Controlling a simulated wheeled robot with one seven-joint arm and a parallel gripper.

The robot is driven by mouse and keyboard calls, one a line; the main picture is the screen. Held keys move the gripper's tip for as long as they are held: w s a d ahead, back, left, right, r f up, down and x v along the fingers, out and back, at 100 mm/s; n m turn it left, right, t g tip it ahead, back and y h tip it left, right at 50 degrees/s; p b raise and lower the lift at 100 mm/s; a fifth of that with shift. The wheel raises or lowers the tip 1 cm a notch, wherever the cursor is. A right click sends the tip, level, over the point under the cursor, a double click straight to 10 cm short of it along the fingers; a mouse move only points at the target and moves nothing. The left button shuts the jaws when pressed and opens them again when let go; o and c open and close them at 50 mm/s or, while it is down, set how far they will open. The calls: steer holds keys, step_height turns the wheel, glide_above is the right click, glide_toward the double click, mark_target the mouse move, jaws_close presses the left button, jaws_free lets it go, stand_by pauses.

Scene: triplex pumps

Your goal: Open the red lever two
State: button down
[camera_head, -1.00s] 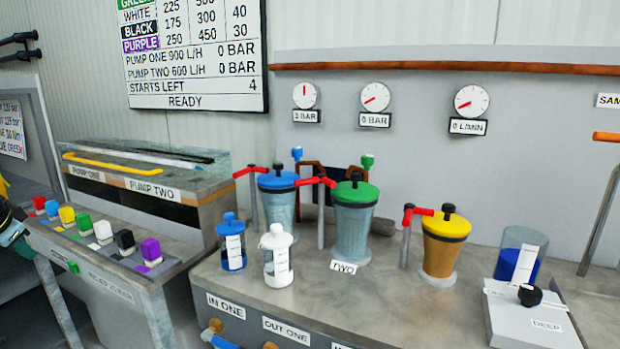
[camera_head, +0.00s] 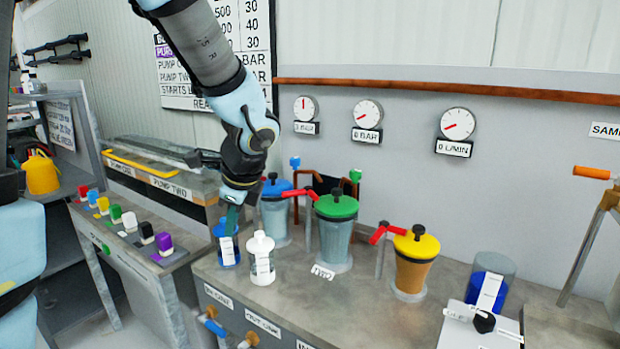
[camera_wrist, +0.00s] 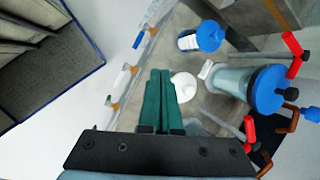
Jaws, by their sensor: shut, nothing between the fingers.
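Red lever two (camera_head: 300,195) sits on a thin post left of the green-lidded pot (camera_head: 336,232), behind the label TWO (camera_head: 322,272). It extends sideways toward that pot. My gripper (camera_head: 228,228) is well left of the lever, pointing down near the small blue-lidded bottle (camera_head: 227,250) and in front of the blue-lidded pot (camera_head: 274,215). Its teal fingers (camera_wrist: 160,75) are together and empty in the wrist view. The wrist view also shows two red levers near a blue lid; I cannot tell which is two. My gripper and arm hide the blue pot's own lever in the head view.
A white bottle (camera_head: 261,258) stands beside my gripper. A yellow-lidded pot (camera_head: 412,262) with its red lever (camera_head: 384,233) stands to the right. Coloured buttons (camera_head: 130,220) line the left bench. Gauges (camera_head: 367,115) hang on the back panel.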

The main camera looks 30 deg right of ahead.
steer(key=s+d+r+m+t+h+p, duration=0.1)
steer(key=s+d+r+m+t+p, duration=0.1)
steer(key=d+r+m, duration=0.5)
steer(key=s+d+r+m+t+h+p, duration=0.1)
steer(key=s+d+r+m, duration=0.1)
steer(key=d+m, duration=0.5)
steer(key=n+p, duration=0.2)
steer(key=p, duration=0.1)
glide_toward(288, 192)
steer(key=s+f+x, duration=0.1)
steer(key=x, duration=0.5)
steer(key=shift+w+d+f, duration=0.15)
steer(key=shift+d+f, duration=0.1)
steer(key=shift+d, duration=0.05)
steer(key=shift+f+b, duration=0.1)
steer(key=shift+b, duration=0.3)
steer(key=m+h+b, duration=0.1)
steer(key=w+m+h+b, duration=0.1)
steer(key=b, duration=0.1)
steer(key=shift+w+a+f+m+b, duration=0.1)
steer(key=shift+w+a+m+b, duration=0.05)
steer(key=shift+a+m+b, duration=0.2)
steer(key=shift+w, duration=0.35)
steer(key=shift+s, duration=0.1)
